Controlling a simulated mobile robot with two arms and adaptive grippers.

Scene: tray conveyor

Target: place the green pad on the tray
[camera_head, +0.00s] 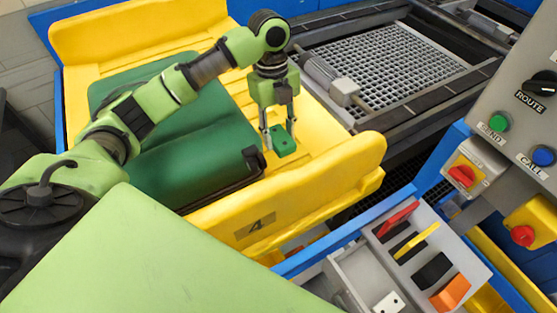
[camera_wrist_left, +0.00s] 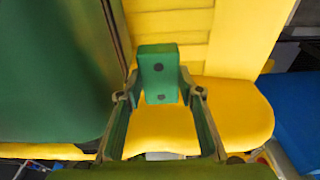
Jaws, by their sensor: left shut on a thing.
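The green pad (camera_head: 284,146) is a small block with dark round spots on its face. It also shows in the left wrist view (camera_wrist_left: 158,66). My left gripper (camera_head: 279,133) is shut on it, with one finger on each side; the fingertips show in the left wrist view (camera_wrist_left: 158,95). The yellow tray (camera_head: 325,172) is marked 4 and lies under the pad. The pad is over the bare ribbed floor right of the case; I cannot tell whether it touches the tray. My right gripper is not in view.
A large dark green case (camera_head: 185,140) fills the tray's left and middle. A conveyor with a metal grid (camera_head: 385,70) lies behind right. A grey rack (camera_head: 425,245) with red, yellow, black and orange pieces stands front right, below a control panel (camera_head: 520,110) with buttons and knobs.

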